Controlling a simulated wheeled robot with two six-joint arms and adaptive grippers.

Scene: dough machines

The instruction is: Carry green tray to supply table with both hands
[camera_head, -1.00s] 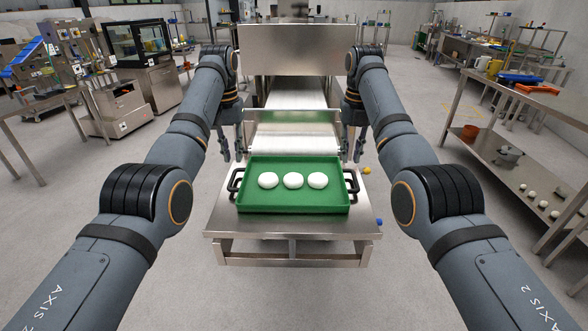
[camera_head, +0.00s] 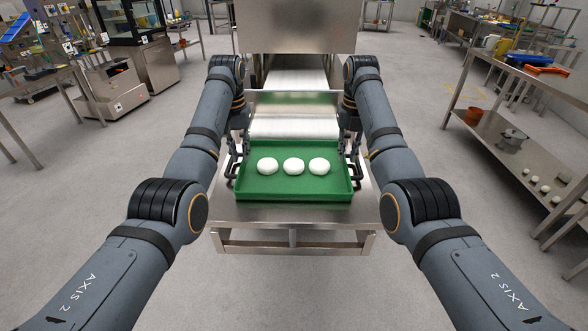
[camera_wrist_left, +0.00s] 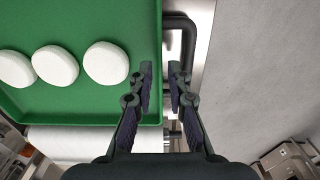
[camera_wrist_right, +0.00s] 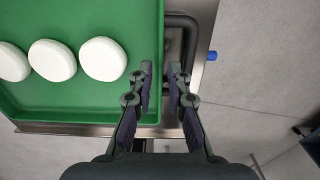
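The green tray (camera_head: 294,188) lies on the steel stand at the end of the conveyor, with three white dough balls (camera_head: 294,166) in a row in it. It has a black handle at each end. My left gripper (camera_head: 238,160) is at the tray's left end; in the left wrist view its fingers (camera_wrist_left: 160,72) are apart, close to the black handle (camera_wrist_left: 190,40). My right gripper (camera_head: 350,158) is at the right end; in the right wrist view its fingers (camera_wrist_right: 160,72) are apart, close to the other handle (camera_wrist_right: 190,35). Neither gripper is closed on a handle.
The steel stand (camera_head: 290,218) carries the tray in front of a steel conveyor machine (camera_head: 295,28). A steel table (camera_head: 535,85) with a lower shelf of dough balls and pots stands at the right. Grey floor is clear on both sides.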

